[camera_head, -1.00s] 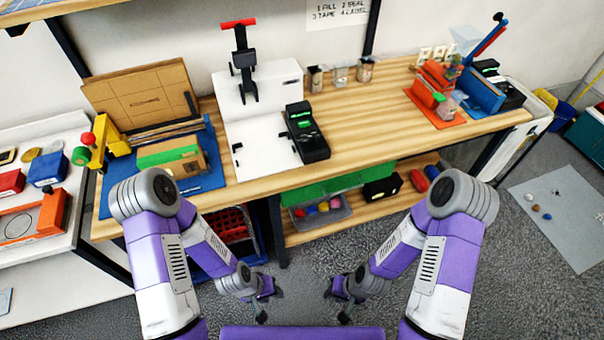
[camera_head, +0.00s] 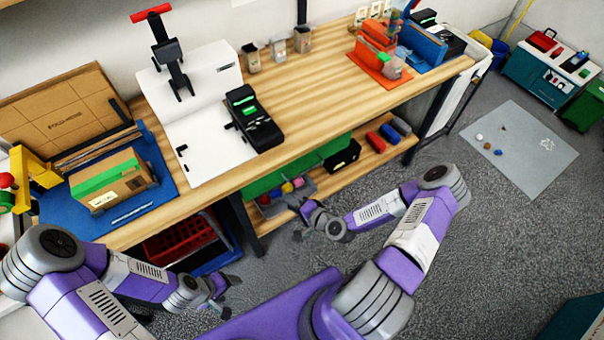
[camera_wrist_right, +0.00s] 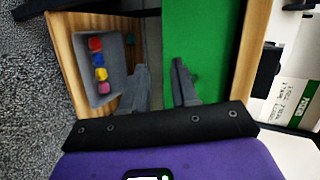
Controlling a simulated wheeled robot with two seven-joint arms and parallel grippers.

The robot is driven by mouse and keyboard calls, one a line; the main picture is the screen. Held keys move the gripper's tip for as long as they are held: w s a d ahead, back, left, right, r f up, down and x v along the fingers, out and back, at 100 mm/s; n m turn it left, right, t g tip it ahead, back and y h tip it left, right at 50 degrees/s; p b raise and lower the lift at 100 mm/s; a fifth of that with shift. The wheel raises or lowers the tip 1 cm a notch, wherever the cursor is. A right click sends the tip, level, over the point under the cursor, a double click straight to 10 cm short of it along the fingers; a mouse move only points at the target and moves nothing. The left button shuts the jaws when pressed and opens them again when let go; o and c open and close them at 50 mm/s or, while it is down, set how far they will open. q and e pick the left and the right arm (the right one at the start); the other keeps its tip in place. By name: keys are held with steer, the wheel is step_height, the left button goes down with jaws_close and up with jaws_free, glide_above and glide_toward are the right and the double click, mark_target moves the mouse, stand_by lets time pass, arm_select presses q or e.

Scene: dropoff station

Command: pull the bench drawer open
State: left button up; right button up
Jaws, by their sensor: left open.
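The bench (camera_head: 300,97) has a green panel (camera_head: 285,172) under its top, which looks like the drawer front; I see no gap showing it pulled out. The panel also fills the middle of the right wrist view (camera_wrist_right: 205,40), with no handle clearly visible. My right gripper (camera_head: 306,220) is low in front of the bench. Its two fingers stand apart and empty in the right wrist view (camera_wrist_right: 160,88), one over the green panel; I cannot tell whether it touches. My left gripper (camera_head: 218,297) is open and empty, low over the floor in front of the red crate.
A grey bin of coloured pieces (camera_head: 285,192) sits on the lower shelf (camera_head: 352,174), also seen in the right wrist view (camera_wrist_right: 98,68). A red crate (camera_head: 180,240) stands under the bench's left part, left of a dark bench leg (camera_head: 243,228). The floor (camera_head: 260,280) in front is clear.

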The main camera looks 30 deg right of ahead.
mark_target(302, 173)
steer(key=w+d+r+m+t+h, duration=0.1)
steer(key=d+r+m+t+h, duration=0.25)
steer(key=d, duration=0.55)
steer(key=x, duration=0.7)
steer(key=shift+w+a+f+b, duration=0.15)
steer(key=shift+w+f+b, duration=0.2)
steer(key=shift+f, duration=0.1)
jaws_close()
